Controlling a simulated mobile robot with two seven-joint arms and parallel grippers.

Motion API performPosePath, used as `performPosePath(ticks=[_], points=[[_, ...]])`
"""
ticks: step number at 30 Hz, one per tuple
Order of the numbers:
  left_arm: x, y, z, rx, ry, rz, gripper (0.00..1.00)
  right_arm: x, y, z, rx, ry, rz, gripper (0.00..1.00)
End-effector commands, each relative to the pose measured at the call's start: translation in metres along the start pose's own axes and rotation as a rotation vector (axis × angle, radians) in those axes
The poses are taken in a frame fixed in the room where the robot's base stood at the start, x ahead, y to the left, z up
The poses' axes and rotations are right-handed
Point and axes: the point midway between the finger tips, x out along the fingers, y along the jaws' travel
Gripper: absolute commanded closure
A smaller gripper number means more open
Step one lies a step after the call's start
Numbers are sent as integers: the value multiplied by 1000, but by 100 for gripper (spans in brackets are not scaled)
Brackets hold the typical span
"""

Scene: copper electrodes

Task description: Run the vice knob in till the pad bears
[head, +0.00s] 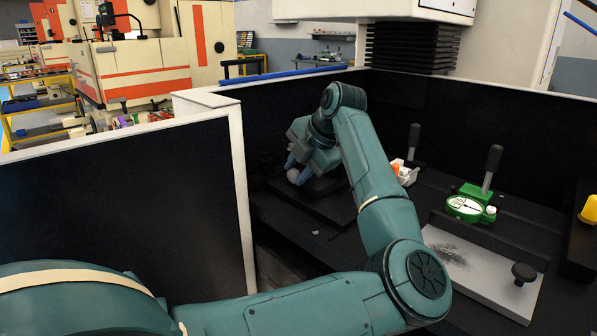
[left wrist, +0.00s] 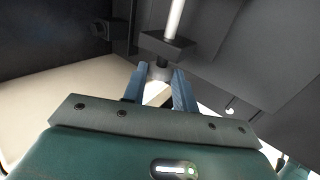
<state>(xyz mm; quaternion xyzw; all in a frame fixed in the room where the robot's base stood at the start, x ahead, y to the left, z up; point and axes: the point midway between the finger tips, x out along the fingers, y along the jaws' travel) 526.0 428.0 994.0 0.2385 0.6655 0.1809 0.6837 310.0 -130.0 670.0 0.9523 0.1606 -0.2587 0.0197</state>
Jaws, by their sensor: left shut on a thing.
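My left gripper (head: 297,172) reaches down over the dark bench at the back left, its blue fingers low. It is shut on a pale grey round knob (head: 293,176), which shows beside the fingers. In the left wrist view the knob (left wrist: 159,73) sits between the two blue fingertips (left wrist: 159,83). Past it is a dark block (left wrist: 167,45) with a pale rod (left wrist: 175,18) rising from it. The vice pad cannot be made out. My right gripper is not in view.
A green dial gauge (head: 466,206) with a dark handle stands right of my arm. A grey plate (head: 485,285) with a black knob (head: 524,273) lies in front. White and orange items (head: 403,172) sit behind my forearm. Black walls with white edges (head: 237,180) enclose the bench.

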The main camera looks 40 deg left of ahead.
Motion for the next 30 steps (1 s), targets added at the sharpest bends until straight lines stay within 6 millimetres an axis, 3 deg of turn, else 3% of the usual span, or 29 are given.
performPosePath(ticks=[1, 8, 17, 30], points=[[1, 0, 0, -1, 1, -1, 69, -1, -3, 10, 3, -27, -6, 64], [1, 0, 0, 0, 1, -2, 51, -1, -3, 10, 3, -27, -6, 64], [-3, 0, 0, 0, 0, -1, 50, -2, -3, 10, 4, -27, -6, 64], [-46, 1, 0, 0, -1, -1, 50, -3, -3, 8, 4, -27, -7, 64]])
